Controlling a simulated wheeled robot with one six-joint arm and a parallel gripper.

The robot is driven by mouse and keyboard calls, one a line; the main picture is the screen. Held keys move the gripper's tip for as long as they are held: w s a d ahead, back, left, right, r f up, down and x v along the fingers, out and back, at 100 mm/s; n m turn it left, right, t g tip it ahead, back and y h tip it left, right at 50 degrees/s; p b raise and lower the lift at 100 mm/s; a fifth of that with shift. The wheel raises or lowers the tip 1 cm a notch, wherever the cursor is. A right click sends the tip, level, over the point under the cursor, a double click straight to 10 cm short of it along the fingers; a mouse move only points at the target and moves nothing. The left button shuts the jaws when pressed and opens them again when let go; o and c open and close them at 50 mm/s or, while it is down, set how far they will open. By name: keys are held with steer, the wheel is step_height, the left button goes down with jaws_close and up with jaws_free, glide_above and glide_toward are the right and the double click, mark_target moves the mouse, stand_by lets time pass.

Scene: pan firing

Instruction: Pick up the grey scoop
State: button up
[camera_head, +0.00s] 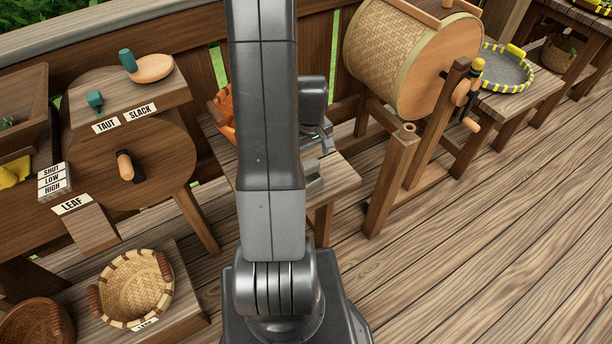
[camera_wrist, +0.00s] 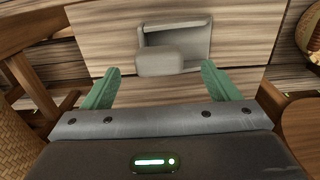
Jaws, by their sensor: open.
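The grey scoop (camera_wrist: 190,38) lies on a wooden table top in the wrist view, with its blocky handle (camera_wrist: 160,63) toward my gripper. My gripper (camera_wrist: 160,82) has two green fingers spread wide, one on each side of the handle's line. The handle is just ahead of the fingertips, and nothing is held between them. In the head view my gripper (camera_head: 326,136) is over the small table, right of my arm. A grey piece of the scoop (camera_head: 314,178) seems to show there, mostly hidden behind my arm.
An orange basket (camera_head: 222,112) stands on the same table, partly hidden by my arm. A woven drum (camera_head: 400,58) on a wooden frame stands to the right. A round table (camera_head: 165,150) and a woven basket (camera_head: 134,286) are to the left.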

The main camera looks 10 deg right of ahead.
mark_target(310, 163)
steer(key=shift+w+f, duration=0.2)
steer(key=shift+f, duration=2.5)
steer(key=c, duration=1.4)
